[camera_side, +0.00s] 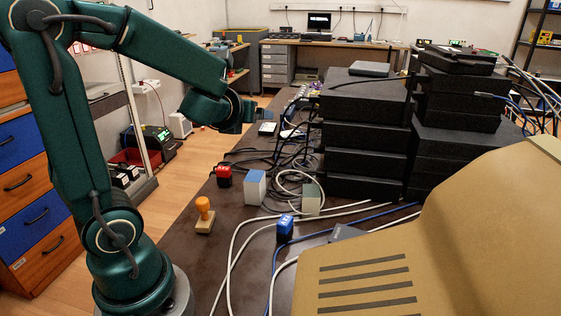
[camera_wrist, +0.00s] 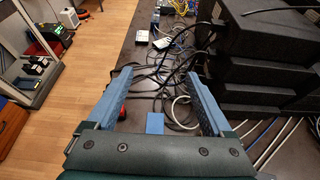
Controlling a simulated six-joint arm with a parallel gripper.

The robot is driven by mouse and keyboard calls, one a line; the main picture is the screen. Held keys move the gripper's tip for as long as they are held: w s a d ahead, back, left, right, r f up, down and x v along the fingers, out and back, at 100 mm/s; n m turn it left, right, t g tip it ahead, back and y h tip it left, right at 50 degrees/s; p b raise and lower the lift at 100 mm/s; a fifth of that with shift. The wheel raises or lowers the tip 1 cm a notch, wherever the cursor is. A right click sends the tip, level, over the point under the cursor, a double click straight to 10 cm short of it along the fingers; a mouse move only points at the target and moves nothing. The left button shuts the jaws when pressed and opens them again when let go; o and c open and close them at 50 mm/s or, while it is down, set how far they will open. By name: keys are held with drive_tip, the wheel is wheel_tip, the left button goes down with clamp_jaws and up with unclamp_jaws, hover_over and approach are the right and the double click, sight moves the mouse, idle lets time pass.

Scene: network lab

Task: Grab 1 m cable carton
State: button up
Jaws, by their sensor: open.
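Several small cartons stand on the dark table, and I cannot read which is the 1 m cable carton. In the wrist view a blue top (camera_wrist: 154,123) shows between the finger bases, and a red carton (camera_wrist: 122,113) is partly hidden by the left finger. My gripper (camera_wrist: 158,77) is open and empty, above and beyond the cartons.
Stacked black devices (camera_side: 365,135) rise right of the cartons. Loose dark cables (camera_side: 285,150) and white cables (camera_side: 237,240) lie around them. An orange-handled stamp (camera_side: 204,216) stands at the left table edge. A large beige casing (camera_side: 440,240) fills the near right.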

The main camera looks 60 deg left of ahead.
sight(251, 188)
wheel_tip(251, 188, down, 19)
drive_tip(key=shift+r, duration=0.15)
drive_tip(key=shift+x, duration=2.6)
drive_tip(key=shift+s, duration=0.1)
drive_tip(key=shift+c, duration=0.3)
clamp_jaws()
